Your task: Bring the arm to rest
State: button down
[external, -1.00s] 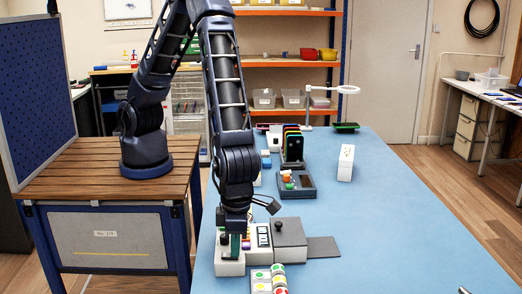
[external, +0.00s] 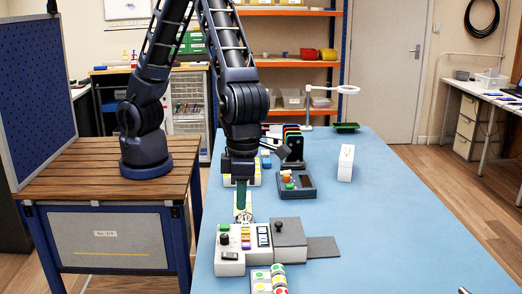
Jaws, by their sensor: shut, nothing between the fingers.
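My gripper (external: 243,212) points straight down over the blue table (external: 400,239), just behind a white and grey device (external: 231,262). Its fingers are small in the picture and look closed, with nothing seen between them. The device has a black knob, a column of coloured keys and a grey block with a dark knob. My arm comes down from the wooden-topped bench (external: 60,177) at the left. The spot directly behind my gripper is hidden by the arm.
Coloured round buttons (external: 270,279) sit at the near edge.

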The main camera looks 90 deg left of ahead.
jog(key=shift+r, duration=0.45)
jog(key=shift+w, duration=0.1)
jog(key=w+a+r+n+t, duration=0.1)
jog(key=w+a+r+n, duration=0.1)
jog(key=a+r+n, duration=0.5)
jog(key=w+a+r+n+t, duration=0.1)
jog(key=a+r+n, duration=0.25)
jog(key=a, duration=0.85)
jog(key=w+a+r+n+t, duration=0.1)
jog(key=w+a+r+n, duration=0.1)
jog(key=a+r+n, duration=0.55)
jog(key=s+a+r+n+t, duration=0.1)
jog(key=s+a+n, duration=0.7)
jog(key=a, duration=0.5)
jog(key=s+a+r+n+t, duration=0.1)
jog(key=s+a+n, duration=0.7)
jog(key=a, duration=0.5)
jog(key=shift+s+a+n, duration=0.25)
jog(key=shift+s+n, duration=0.1)
jog(key=shift+n, duration=0.65)
